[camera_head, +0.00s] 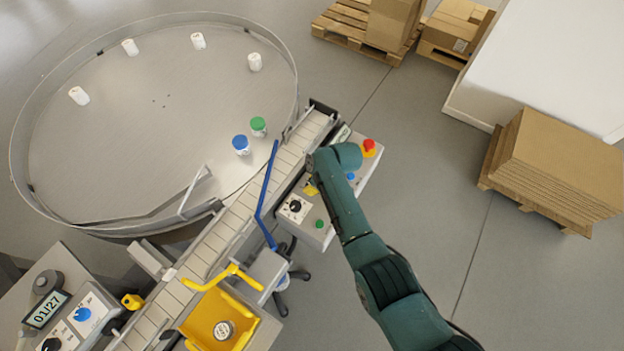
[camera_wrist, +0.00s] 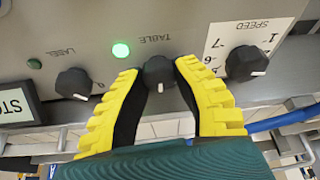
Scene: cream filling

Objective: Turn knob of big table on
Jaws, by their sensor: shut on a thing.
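The big table (camera_head: 110,120) is the large round steel turntable at the left in the head view. Its knob (camera_wrist: 159,70), black with a white pointer mark, sits under the word TABLE in the wrist view. The pointer mark points toward the bottom of that picture. A green lamp (camera_wrist: 120,50) beside the knob is lit. My gripper (camera_wrist: 157,75) has its yellow fingers on either side of the knob and is shut on it. In the head view only a bit of yellow from my gripper (camera_head: 311,189) shows, and the knob is hidden by my arm.
A LABEL knob (camera_wrist: 73,83) and a SPEED knob (camera_wrist: 246,63) flank the fingers closely. The control box also has a red emergency button (camera_head: 369,145). A conveyor (camera_head: 245,208) runs alongside. Several white jars (camera_head: 255,62) stand on the table, plus blue-lidded and green-lidded ones.

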